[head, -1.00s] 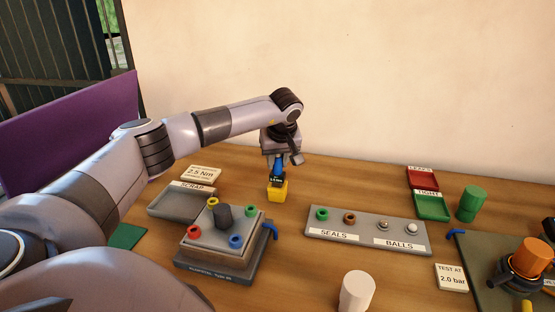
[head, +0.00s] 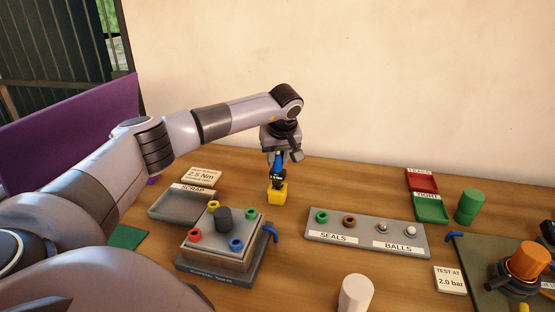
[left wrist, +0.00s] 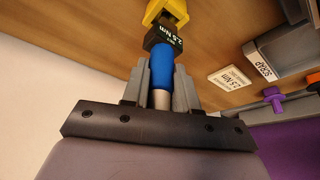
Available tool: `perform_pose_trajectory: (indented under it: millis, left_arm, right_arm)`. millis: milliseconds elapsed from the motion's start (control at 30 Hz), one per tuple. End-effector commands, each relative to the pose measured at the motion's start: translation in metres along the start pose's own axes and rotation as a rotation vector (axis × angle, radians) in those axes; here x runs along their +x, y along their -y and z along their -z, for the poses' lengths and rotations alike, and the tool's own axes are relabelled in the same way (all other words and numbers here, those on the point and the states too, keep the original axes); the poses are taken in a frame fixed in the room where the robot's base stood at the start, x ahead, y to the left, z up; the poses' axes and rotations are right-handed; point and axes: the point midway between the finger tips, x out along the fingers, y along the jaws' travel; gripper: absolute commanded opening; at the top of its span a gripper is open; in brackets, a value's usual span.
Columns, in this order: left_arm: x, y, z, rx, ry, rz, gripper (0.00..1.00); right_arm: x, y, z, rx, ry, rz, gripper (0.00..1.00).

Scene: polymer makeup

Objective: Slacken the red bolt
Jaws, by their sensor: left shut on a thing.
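The red bolt (head: 194,236) sits at the left corner of a grey block (head: 213,246) on a dark base, with yellow, green and blue bolts at the other corners. My left gripper (head: 278,160) is well to the right of and behind the block. It is shut on the blue handle of a driver (head: 276,177). The driver, with its blue handle and black 2.5 Nm body, also shows in the left wrist view (left wrist: 162,65). It stands upright at a yellow holder (head: 277,195); its tip is hidden. My right gripper is out of view.
A dark round post (head: 223,218) rises among the bolts, and a blue lever (head: 270,233) sticks out at the block's right. The scrap tray (head: 180,206) lies behind left. The seals and balls tray (head: 366,236) is to the right. A white cylinder (head: 356,291) stands in front.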

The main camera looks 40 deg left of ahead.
Motion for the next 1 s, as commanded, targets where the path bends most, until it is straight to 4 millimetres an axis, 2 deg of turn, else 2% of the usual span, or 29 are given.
perform_pose_trajectory:
  millis: [533,1000]
  left_arm:
    - [-0.031,0.000,0.013,-0.002,-0.001,-0.002,0.00]
    - [-0.034,0.000,0.014,-0.001,0.000,-0.001,0.00]
  right_arm:
    - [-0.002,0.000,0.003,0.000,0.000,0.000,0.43]
    - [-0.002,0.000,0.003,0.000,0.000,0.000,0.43]
